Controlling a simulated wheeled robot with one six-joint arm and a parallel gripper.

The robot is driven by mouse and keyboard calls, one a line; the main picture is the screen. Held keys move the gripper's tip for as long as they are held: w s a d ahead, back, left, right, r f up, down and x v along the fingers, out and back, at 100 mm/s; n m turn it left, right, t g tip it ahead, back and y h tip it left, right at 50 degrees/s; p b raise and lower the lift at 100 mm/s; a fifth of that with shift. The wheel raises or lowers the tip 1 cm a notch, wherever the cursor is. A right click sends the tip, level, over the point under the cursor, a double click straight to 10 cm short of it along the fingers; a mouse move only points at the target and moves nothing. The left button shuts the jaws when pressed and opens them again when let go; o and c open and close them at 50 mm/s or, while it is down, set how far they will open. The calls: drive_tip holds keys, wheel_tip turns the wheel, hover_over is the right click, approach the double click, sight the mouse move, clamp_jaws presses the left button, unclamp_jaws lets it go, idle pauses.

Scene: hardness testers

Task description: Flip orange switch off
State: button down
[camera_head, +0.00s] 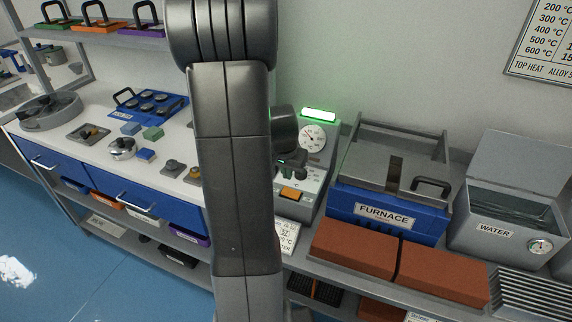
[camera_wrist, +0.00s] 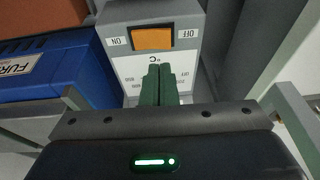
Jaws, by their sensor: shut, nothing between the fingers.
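The orange switch (camera_head: 291,193) is on the front of the grey tester (camera_head: 309,180), partly behind my arm in the head view. In the wrist view the orange switch (camera_wrist: 152,39) lies between an ON label on its left and an OFF label on its right, both upside down. I cannot tell which way the rocker is tilted. My gripper (camera_wrist: 161,70) is shut and empty, its dark green fingers pointing at the panel just below the switch in the picture. Contact with the panel cannot be told. In the head view my gripper (camera_head: 294,166) is above the switch.
A green lamp (camera_head: 318,114) glows above the tester's dial (camera_head: 312,138). The blue furnace (camera_head: 388,212) stands close on the right, with red-brown blocks (camera_head: 365,253) in front. A water tank (camera_head: 505,222) is farther right. Small blocks and knobs lie on the counter to the left.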

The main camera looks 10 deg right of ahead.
sight(286, 190)
drive_tip(key=x, duration=0.6)
drive_tip(key=shift+s+a+f, duration=0.1)
drive_tip(key=shift+s+a, duration=0.25)
drive_tip(key=shift+a, duration=0.05)
drive_tip(key=shift+b, duration=0.3)
drive_tip(key=shift+w+a+f+b, duration=0.15)
drive_tip(key=shift+f+b, duration=0.25)
drive_tip(key=shift+b, duration=0.25)
drive_tip(key=shift+r, duration=0.25)
drive_tip(key=shift+s+d+r+p, duration=0.15)
drive_tip(key=shift+s+d+p, duration=0.3)
drive_tip(key=shift+d, duration=0.25)
